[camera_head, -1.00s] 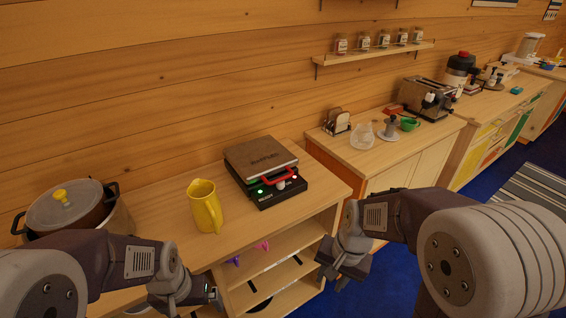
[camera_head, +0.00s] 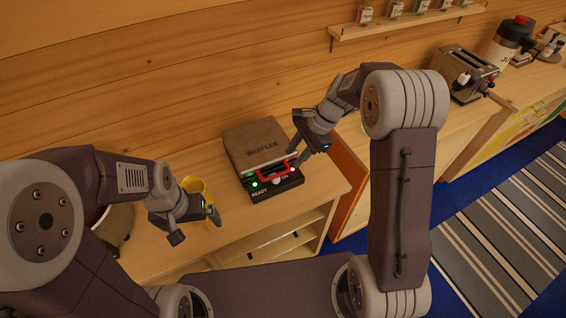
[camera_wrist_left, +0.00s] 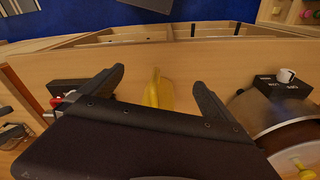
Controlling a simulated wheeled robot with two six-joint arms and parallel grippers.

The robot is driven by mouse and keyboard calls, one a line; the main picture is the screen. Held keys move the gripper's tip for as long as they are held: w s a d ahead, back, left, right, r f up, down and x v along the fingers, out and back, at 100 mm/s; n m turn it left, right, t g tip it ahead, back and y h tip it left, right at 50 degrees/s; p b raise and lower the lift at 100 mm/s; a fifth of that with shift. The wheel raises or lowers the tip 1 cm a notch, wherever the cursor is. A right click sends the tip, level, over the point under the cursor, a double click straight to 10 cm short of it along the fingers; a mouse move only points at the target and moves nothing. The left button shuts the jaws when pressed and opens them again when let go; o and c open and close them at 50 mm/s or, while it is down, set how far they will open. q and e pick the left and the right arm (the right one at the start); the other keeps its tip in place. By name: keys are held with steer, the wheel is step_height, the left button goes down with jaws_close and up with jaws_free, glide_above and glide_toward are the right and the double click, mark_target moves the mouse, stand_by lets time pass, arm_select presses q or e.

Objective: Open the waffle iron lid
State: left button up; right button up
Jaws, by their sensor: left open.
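The waffle iron (camera_head: 262,150) stands on the light wooden counter, its brown lid marked "WAFFLES" lying down on the dark base. A red handle (camera_head: 262,174) runs along the lid's front, above a base with a green light and a white knob. My right gripper (camera_head: 307,158) is right beside the handle's right end, pointing down at it; I cannot tell whether it touches. My left gripper (camera_head: 195,222) is open and empty, in front of the yellow jug (camera_head: 193,186). The jug also shows beyond its fingers in the left wrist view (camera_wrist_left: 157,92).
A large pot (camera_wrist_left: 262,112) stands left of the jug, mostly hidden by my left arm in the head view. A toaster (camera_head: 464,72) stands on the counter to the right. Shelves open below the waffle iron.

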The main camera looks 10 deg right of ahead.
mark_target(281, 173)
steer(key=f, duration=0.2)
steer(key=w+a+f, duration=0.1)
steer(key=f, duration=0.1)
steer(key=w+f, duration=0.1)
steer(key=f, duration=0.1)
steer(key=shift+a+f+p, duration=0.3)
steer(key=shift+f+p, duration=0.05)
steer(key=shift+p, duration=0.05)
steer(key=shift+s+a+f, duration=0.2)
steer(key=shift+a+f, duration=0.5)
steer(key=shift+f, duration=0.15)
steer(key=shift+s+a+f, duration=0.15)
steer(key=shift+s+a, duration=0.05)
steer(key=shift+w+d+f, duration=0.1)
steer(key=shift+w+d, duration=0.05)
steer(key=shift+w, duration=0.1)
steer(key=shift+c, duration=0.2)
steer(key=shift+w, duration=0.1)
steer(key=c, duration=0.5)
jaws_close()
arm_select(q)
steer(key=shift+w+d+r, duration=0.35)
steer(key=shift+w, duration=0.3)
